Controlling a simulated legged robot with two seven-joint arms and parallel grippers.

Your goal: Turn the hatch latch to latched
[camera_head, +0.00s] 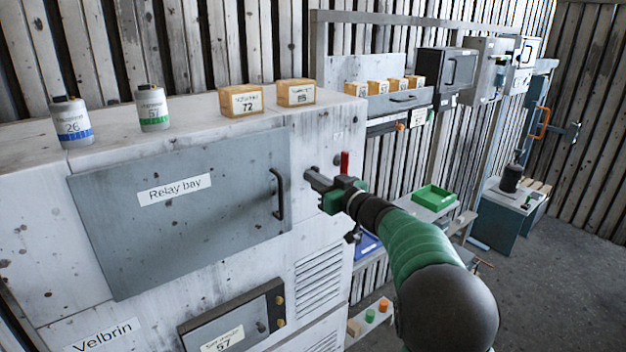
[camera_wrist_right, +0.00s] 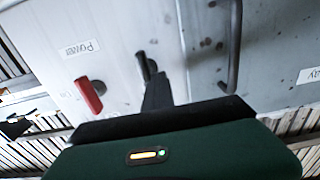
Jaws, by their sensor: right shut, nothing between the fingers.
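The grey hatch labelled "Relay bay" (camera_head: 175,235) lies against the front of the white cabinet, with a dark bar handle (camera_head: 279,194) near its right edge. A small dark latch (camera_wrist_right: 143,64) sits on the cabinet face beside the hatch edge in the right wrist view. My right gripper (camera_head: 312,176) is shut and empty, its fingertips at the latch and hiding most of it in the head view. In the right wrist view the fingers (camera_wrist_right: 157,88) reach up to the latch; whether they touch it I cannot tell. My left gripper is out of view.
A red lever (camera_head: 344,163) sits just right of my gripper; it also shows in the right wrist view (camera_wrist_right: 89,95) near a "POWER" label (camera_wrist_right: 80,48). Canisters (camera_head: 152,107) and boxes (camera_head: 241,100) stand on the cabinet top. A green tray (camera_head: 435,198) is further right.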

